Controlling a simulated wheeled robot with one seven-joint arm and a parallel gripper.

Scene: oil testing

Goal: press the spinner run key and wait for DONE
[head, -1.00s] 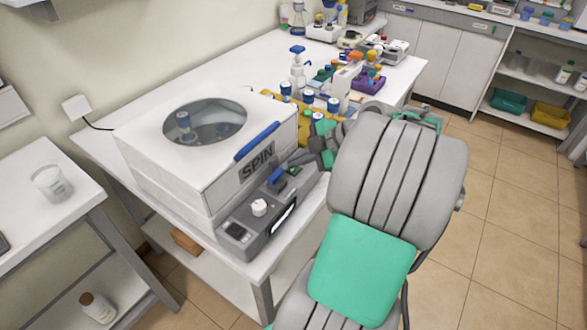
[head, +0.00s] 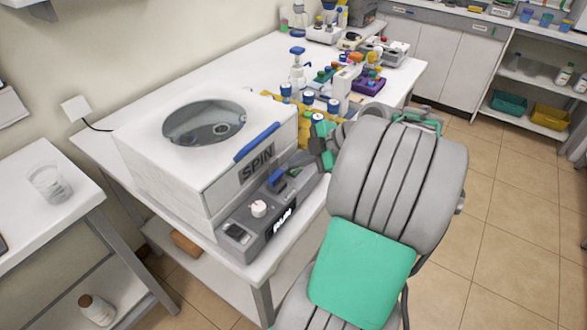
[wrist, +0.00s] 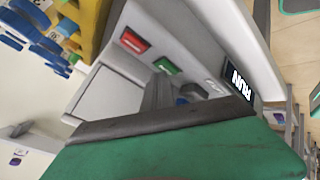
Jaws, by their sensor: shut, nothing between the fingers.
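The spinner (head: 160,170) is a white box with a round window (head: 204,122) in its lid and the word SPIN on its front. The lid is down. Its lit display (head: 283,218) shows on the grey front panel, and in the wrist view the display (wrist: 238,82) reads RUN. A green key (wrist: 168,66) and a red key (wrist: 135,42) sit on the panel. My gripper (head: 324,148) is shut and empty beside the panel's right end. In the wrist view its green and dark fingers fill the bottom, apart from both keys as far as I can see.
A yellow rack (head: 270,95) with blue-capped bottles stands close behind my gripper. A pump bottle (head: 298,68) and a purple rack (head: 368,84) are farther back. A side table with a beaker (head: 49,183) is at left. The tiled floor at right is clear.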

